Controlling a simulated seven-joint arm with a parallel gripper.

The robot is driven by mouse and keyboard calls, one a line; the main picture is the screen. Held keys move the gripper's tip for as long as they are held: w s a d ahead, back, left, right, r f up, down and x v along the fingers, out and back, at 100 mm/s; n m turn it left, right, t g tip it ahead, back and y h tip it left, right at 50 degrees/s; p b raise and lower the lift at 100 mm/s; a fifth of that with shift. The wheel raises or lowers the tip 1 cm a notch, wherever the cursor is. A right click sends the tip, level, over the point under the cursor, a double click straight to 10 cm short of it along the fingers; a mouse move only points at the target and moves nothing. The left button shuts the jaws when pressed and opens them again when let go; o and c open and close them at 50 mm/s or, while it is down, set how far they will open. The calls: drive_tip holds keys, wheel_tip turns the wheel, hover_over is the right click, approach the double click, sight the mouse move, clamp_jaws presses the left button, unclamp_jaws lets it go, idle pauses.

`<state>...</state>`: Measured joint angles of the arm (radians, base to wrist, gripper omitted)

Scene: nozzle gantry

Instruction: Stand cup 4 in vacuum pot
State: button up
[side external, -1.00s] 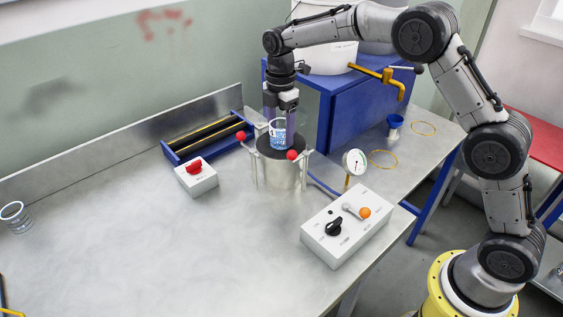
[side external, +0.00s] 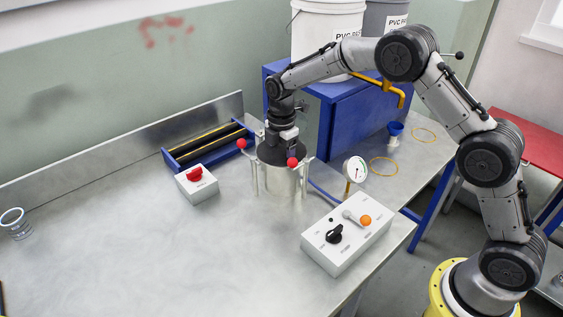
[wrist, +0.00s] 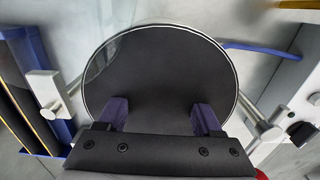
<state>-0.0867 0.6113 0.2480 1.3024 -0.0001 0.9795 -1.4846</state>
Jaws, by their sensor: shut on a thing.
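The vacuum pot (side external: 282,182) is a metal cylinder standing on the table, with its round dark opening facing up. In the wrist view its bright rim (wrist: 160,27) circles a dark interior. My gripper (side external: 285,135) is upright over the pot, with its fingers lowered into the opening. In the wrist view the two purple fingers (wrist: 160,114) stand apart inside the rim. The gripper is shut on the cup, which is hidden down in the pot. I cannot see whether the cup touches the pot floor.
Clamp arms with red knobs (side external: 292,162) flank the pot. A gauge (side external: 355,169) and white control box (side external: 346,232) stand to the right, a red-switch box (side external: 197,183) to the left, and a blue rack (side external: 205,142) behind. Another clear cup (side external: 15,223) stands far left. The table's front is clear.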

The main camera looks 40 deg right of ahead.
drive_tip(key=o, duration=1.5)
drive_tip(key=shift+c, duration=0.2)
wheel_tip(320, 180, up, 12)
drive_tip(key=r, duration=0.1)
drive_tip(key=s+d+r+m+t, duration=0.1)
drive_tip(key=s+d+r+m, duration=0.1)
drive_tip(key=s+r+m, duration=0.4)
drive_tip(key=s+d+r+m+t, duration=0.1)
drive_tip(key=s+r+m+t, duration=0.2)
drive_tip(key=s, duration=1)
drive_tip(key=s+f+m, duration=0.2)
drive_tip(key=s+m, duration=0.2)
drive_tip(key=s, duration=0.4)
drive_tip(key=s+d+f+m+t, duration=0.1)
drive_tip(key=s+f+m, duration=0.1)
drive_tip(key=s+m, duration=0.3)
drive_tip(key=s, duration=0.3)
drive_tip(key=shift+s+d+t, duration=0.25)
drive_tip(key=shift+s+t, duration=0.05)
